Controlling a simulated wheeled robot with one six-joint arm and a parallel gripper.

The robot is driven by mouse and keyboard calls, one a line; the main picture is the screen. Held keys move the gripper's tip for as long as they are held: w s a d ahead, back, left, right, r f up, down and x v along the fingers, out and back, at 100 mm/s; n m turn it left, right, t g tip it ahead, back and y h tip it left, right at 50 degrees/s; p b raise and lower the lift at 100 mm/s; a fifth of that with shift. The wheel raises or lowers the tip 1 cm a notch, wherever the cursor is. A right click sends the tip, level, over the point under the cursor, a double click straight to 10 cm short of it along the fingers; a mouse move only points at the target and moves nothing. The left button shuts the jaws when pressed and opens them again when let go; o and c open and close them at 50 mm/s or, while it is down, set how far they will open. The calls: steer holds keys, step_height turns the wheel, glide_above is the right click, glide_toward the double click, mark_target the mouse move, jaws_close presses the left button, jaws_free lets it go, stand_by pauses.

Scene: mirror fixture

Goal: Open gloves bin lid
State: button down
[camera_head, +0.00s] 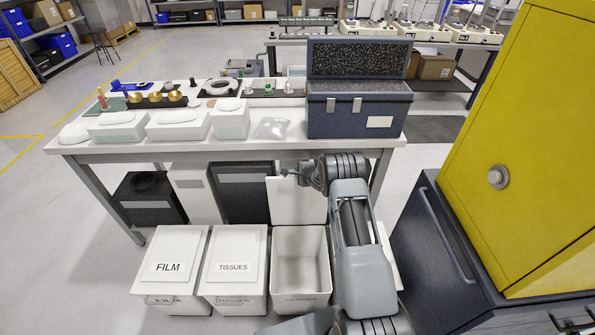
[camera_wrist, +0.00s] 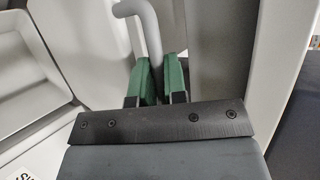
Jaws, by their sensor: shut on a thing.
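The gloves bin (camera_head: 290,277) is the white floor bin with faint front lettering. Its top is open and its empty inside shows. Its white lid (camera_head: 298,208) stands about upright at the bin's back. My gripper (camera_head: 287,172) is at the lid's upper edge in the head view, with my forearm coming from the right. In the wrist view my green fingers (camera_wrist: 157,80) are shut on a grey curved bar, the lid handle (camera_wrist: 143,22). The handle's lower end is hidden between the fingers.
The FILM bin (camera_head: 168,285) and TISSUES bin (camera_head: 233,282) stand closed at left. The workbench (camera_head: 95,150) is behind, with a dark foam-lined case (camera_head: 345,117) on it. A dark cabinet (camera_head: 430,260) and yellow cabinet (camera_head: 530,130) stand close at right.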

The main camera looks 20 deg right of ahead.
steer(key=shift+w+a, duration=0.15)
steer(key=shift+w, duration=0.05)
steer(key=c, duration=1.3)
jaws_free()
steer(key=shift+o, duration=0.5)
steer(key=shift+f, duration=0.1)
steer(key=shift+s+d, duration=0.1)
steer(key=shift+d, duration=0.1)
steer(key=v, duration=1.3)
steer(key=shift+s+r+b, duration=0.25)
steer(key=shift+r+b, duration=0.05)
steer(key=shift+r, duration=0.05)
steer(key=shift+d, duration=0.1)
